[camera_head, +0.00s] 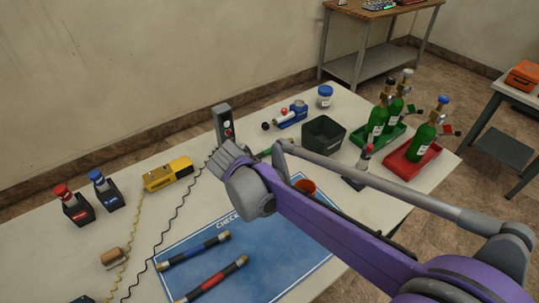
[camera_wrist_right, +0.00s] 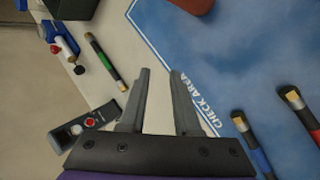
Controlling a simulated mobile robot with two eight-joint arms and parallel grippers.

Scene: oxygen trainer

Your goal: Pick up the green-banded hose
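The green-banded hose (camera_wrist_right: 105,62) lies on the white table in the right wrist view, a short dark tube with a green band and metal ends. In the head view the hose (camera_head: 273,151) is partly hidden behind my right gripper and arm. My right gripper (camera_head: 227,155) is above the table, fingers apart. In the wrist view the open gripper (camera_wrist_right: 160,71) has nothing between its fingertips, and the hose lies left of them, apart. My left gripper is not in view.
A blue check-area mat (camera_head: 262,253) holds a blue-banded hose (camera_head: 193,250) and a red-banded hose (camera_head: 212,280). Green cylinders (camera_head: 376,122) stand at right.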

